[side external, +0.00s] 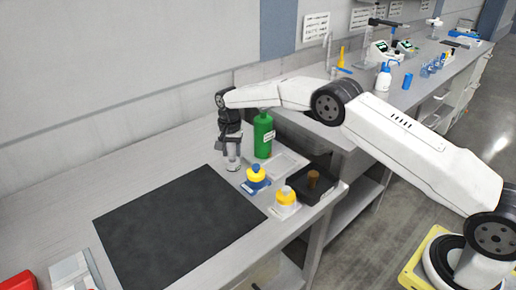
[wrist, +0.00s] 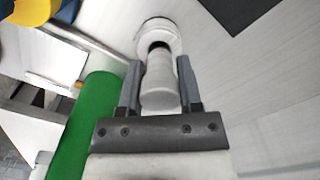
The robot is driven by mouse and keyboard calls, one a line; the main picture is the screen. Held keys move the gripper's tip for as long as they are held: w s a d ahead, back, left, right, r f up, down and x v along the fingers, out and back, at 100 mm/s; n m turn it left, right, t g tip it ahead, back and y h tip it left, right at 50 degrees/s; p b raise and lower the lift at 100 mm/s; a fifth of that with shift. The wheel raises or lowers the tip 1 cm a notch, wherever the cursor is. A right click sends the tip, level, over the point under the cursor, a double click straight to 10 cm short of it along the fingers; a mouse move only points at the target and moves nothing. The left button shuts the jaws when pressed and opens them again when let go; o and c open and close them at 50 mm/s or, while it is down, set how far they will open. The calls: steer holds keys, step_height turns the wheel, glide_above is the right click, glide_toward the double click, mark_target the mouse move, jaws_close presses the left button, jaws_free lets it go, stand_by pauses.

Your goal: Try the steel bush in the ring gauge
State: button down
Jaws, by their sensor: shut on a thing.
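The steel bush (wrist: 160,88) is a smooth pale grey cylinder. My gripper (wrist: 160,82) is shut on it, with one dark finger on each side; the gripper also shows in the side view (side external: 231,148). Beyond the bush, a pale ring (wrist: 145,34) with a dark opening, which looks like the ring gauge, rests on the light bench. The bush's far end overlaps the opening in the wrist view; I cannot tell how far it is inside. In the side view a pale round piece (side external: 233,165) stands right below my gripper.
A green bottle (side external: 263,136) stands close by, behind and right of my gripper. A blue-and-yellow piece (side external: 256,178), a yellow-and-white piece (side external: 286,198) and a black tray (side external: 322,197) holding a brown piece lie to the right. A dark mat (side external: 175,225) lies bare in front.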

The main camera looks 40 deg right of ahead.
steer(key=shift+s+f, duration=0.1)
steer(key=shift+f, duration=0.65)
stand_by(1.4)
steer(key=shift+a+r, duration=0.1)
steer(key=shift+r, duration=0.1)
steer(key=shift+r, duration=0.45)
steer(key=shift+d+r, duration=0.1)
steer(key=shift+d, duration=0.1)
stand_by(0.7)
steer(key=shift+f, duration=0.75)
stand_by(2.3)
steer(key=shift+r, duration=0.4)
steer(key=shift+r, duration=0.3)
steer(key=shift+r, duration=0.25)
